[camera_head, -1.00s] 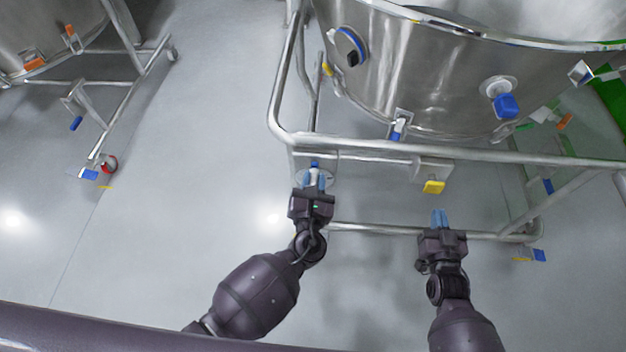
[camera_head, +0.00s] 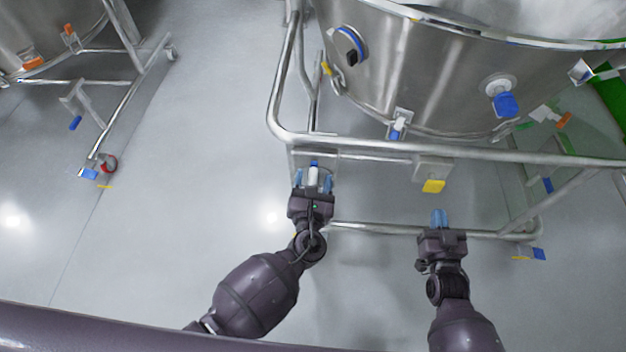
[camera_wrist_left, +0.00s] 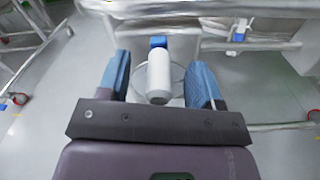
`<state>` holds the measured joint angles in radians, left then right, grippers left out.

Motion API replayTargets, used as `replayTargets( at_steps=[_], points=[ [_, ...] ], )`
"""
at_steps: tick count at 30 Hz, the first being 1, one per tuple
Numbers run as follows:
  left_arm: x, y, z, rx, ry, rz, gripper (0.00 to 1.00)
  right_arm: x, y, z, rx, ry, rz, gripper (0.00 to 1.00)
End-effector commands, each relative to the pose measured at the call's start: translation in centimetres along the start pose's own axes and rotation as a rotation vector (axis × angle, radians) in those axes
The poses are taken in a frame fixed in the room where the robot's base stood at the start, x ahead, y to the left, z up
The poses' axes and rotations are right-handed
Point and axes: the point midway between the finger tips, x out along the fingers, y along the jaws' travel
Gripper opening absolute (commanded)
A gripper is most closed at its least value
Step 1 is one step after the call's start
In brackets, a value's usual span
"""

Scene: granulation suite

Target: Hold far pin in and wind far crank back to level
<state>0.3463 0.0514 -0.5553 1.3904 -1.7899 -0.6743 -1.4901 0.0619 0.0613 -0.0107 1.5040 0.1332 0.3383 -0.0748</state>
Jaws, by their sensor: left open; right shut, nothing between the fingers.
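A white rounded handle (camera_wrist_left: 159,76) with a blue piece (camera_wrist_left: 158,42) at its far end stands at the left corner of the steel vessel's frame; it also shows in the head view (camera_head: 314,175). I cannot tell whether it is the crank's grip or the pin. My left gripper (camera_head: 313,181) is open, with one blue finger on each side of the handle; in the wrist view (camera_wrist_left: 162,84) gaps show on both sides. My right gripper (camera_head: 439,218) is shut and empty below a yellow piece (camera_head: 433,186) under the frame's bracket.
The steel vessel (camera_head: 420,80) stands in a tubular frame (camera_head: 450,152) whose front rail runs just beyond both grippers. A lower rail (camera_head: 380,230) passes near the right gripper. Another framed vessel (camera_head: 30,35) is at upper left. The floor between is clear.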

Motion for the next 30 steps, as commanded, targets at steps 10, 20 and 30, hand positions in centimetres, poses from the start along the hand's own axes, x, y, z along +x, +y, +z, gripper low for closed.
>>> replayTargets(
  at_steps=[10,20,30],
  points=[
    [-3.0,0.1,-0.1,0.000,0.001,0.001,0.60,0.0,0.0,0.0,0.000,0.000,0.000,0.00],
    [-6.2,0.0,0.0,0.001,0.000,0.000,0.60,0.0,0.0,0.0,0.000,0.000,0.000,0.00],
    [-9.3,0.1,0.0,0.001,0.000,0.000,0.60,0.0,0.0,0.0,0.000,0.000,0.000,0.00]
  ],
)
